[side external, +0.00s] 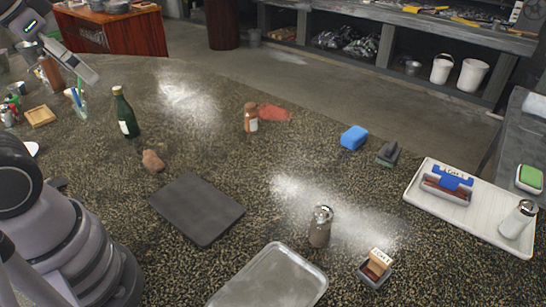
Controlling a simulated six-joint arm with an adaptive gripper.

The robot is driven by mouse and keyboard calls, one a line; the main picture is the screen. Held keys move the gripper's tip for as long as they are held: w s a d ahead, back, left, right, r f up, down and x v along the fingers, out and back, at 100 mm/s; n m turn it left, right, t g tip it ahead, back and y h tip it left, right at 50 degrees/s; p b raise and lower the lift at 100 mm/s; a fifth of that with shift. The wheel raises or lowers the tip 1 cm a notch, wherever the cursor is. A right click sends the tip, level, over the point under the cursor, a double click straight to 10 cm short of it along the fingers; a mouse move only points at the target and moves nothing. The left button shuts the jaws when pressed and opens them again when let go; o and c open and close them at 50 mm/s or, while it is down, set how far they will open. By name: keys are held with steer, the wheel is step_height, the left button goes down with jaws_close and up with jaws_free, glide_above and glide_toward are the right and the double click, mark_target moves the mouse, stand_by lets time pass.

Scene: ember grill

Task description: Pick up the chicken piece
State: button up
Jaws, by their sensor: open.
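A small brownish-pink lump that looks like the chicken piece (152,161) lies on the dark speckled counter, left of centre. It is below the green bottle and just up and left of the dark flat board. Nothing covers it and nothing touches it. Part of my arm shows at the upper left and my base at the lower left. My gripper's fingers do not show in this view.
A green bottle (124,113) stands near the lump, and a dark board (197,208) lies below it. A brown shaker (250,117), red flat item (275,113), blue block (354,137), metal shaker (320,226) and metal tray (270,283) are farther right. Counter around the lump is clear.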

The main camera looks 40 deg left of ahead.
mark_target(152, 160)
steer(key=w+a+f+m+g+y, duration=0.8)
steer(key=w+a+f, duration=0.3)
steer(key=f, duration=0.4)
steer(key=w+a+f+m+t+y, duration=0.1)
steer(key=f+m+y, duration=0.1)
steer(key=f, duration=0.5)
steer(key=w+f+m+t+y, duration=0.1)
steer(key=f+m, duration=0.4)
steer(key=f, duration=0.2)
steer(key=w+a+f+m+t+y, duration=0.1)
steer(key=w+f+m+y, duration=0.1)
steer(key=f+m, duration=0.2)
steer(key=shift+a+f+t+y, duration=0.15)
steer(key=shift+a+f, duration=0.05)
steer(key=shift+f, duration=0.6)
steer(key=shift+a+f+t+y, duration=0.15)
steer(key=shift+f, duration=0.6)
steer(key=x, duration=0.7)
steer(key=shift+a+f, duration=0.1)
steer(key=shift+x, duration=3.15)
steer(key=shift+w, duration=0.1)
steer(key=shift+c, duration=0.2)
